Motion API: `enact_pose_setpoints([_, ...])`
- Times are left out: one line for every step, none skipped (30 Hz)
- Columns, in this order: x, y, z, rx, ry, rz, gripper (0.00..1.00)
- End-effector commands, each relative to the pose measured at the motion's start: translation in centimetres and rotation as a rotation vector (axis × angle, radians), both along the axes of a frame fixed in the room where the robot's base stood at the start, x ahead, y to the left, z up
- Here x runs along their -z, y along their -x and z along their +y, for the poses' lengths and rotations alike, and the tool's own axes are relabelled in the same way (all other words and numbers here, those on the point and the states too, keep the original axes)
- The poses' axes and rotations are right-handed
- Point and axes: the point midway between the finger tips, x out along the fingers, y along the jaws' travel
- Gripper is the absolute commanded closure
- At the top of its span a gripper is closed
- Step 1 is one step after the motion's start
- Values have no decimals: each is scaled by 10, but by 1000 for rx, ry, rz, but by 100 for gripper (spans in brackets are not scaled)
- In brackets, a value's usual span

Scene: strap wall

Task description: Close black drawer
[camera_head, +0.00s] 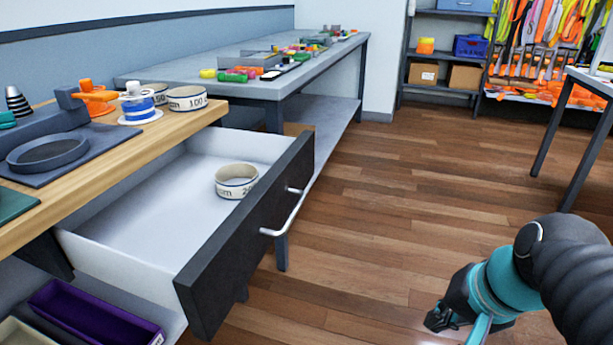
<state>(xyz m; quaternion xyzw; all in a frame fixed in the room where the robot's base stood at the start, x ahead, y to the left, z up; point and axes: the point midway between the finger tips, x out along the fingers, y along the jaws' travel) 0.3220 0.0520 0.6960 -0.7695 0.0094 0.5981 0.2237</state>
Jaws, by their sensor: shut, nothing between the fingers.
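The black drawer (245,238) is pulled far out from under the wooden worktop at the left. Its front is black with a silver bar handle (288,215), and its inside is white. A white ring-shaped roll (236,181) with printed numbers lies inside the drawer. My gripper (437,322) is at the lower right, over the floor, well to the right of the drawer front and not touching it. The gripper is shut and empty. Its fingers are small and partly hidden by my teal and black arm.
The wooden worktop (150,133) carries a dark round-topped device, orange and blue-white items and more rolls. A purple bin (92,318) sits on the shelf below. A long grey table (285,86) stands behind. Shelving (440,55) is at the back. The wooden floor (400,200) before the drawer is clear.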

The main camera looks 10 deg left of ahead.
Motion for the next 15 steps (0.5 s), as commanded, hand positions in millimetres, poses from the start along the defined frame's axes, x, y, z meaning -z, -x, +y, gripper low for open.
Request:
enact_pose_setpoints([4, -11, 13, 54, -86, 69, 100])
enact_pose_setpoints([3, -16, 22, 88, -141, 111, 100])
enact_pose_setpoints([2, -24, 33, 135, -214, 167, 100])
enact_pose_setpoints([1, -31, 42, 169, -268, 209, 100])
enact_pose_setpoints([-1, -38, 50, 202, -321, 253, 100])
enact_pose_setpoints([-4, -47, 60, 246, -391, 310, 100])
enact_pose_setpoints([-6, -55, 67, 278, -444, 355, 100])
enact_pose_setpoints([-8, -63, 74, 310, -496, 400, 100])
enact_pose_setpoints([-12, -74, 83, 350, -564, 459, 100])
enact_pose_setpoints([-14, -83, 90, 379, -614, 506, 100])
enact_pose_setpoints([-17, -92, 95, 409, -665, 552, 100])
enact_pose_setpoints([-21, -105, 102, 446, -733, 613, 100])
enact_pose_setpoints([-24, -115, 106, 472, -782, 661, 100])
enact_pose_setpoints([-27, -125, 110, 498, -832, 708, 100])
enact_pose_setpoints([-31, -140, 115, 529, -896, 770, 100])
